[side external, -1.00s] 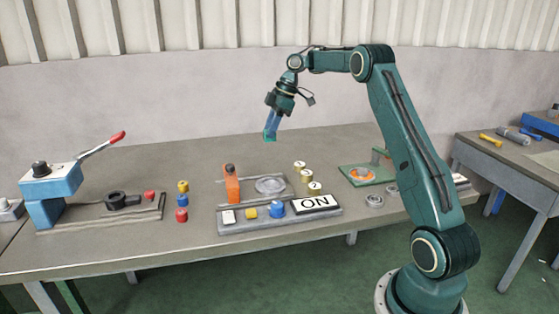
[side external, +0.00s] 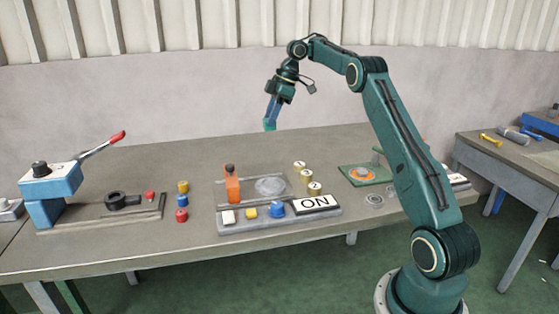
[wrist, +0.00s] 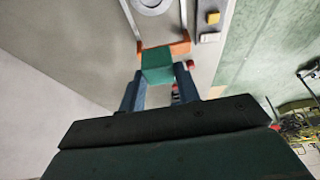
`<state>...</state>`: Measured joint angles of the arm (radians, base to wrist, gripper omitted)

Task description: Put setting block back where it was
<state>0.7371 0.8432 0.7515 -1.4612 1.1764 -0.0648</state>
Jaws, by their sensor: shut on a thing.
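A teal-green block, which I take to be the setting block (side external: 269,126), is at the tip of my gripper (side external: 272,113), high above the back part of the bench. In the wrist view the block (wrist: 158,65) sits between the two blue fingers of my gripper (wrist: 158,82), which is shut on it. Nothing is seen touching the block from below. A green plate (side external: 348,178) with an orange ring on it lies on the bench to the right, partly behind my arm. I cannot tell from the frames where the block stood before.
An orange upright piece (side external: 232,187) stands beside a tray with a round clear disc (side external: 269,186). A grey panel (side external: 236,228) with buttons and a lettered plate lies in front. Brass weights (side external: 314,188) stand right of the tray. A blue lever press (side external: 52,183) stands left. The back bench is clear.

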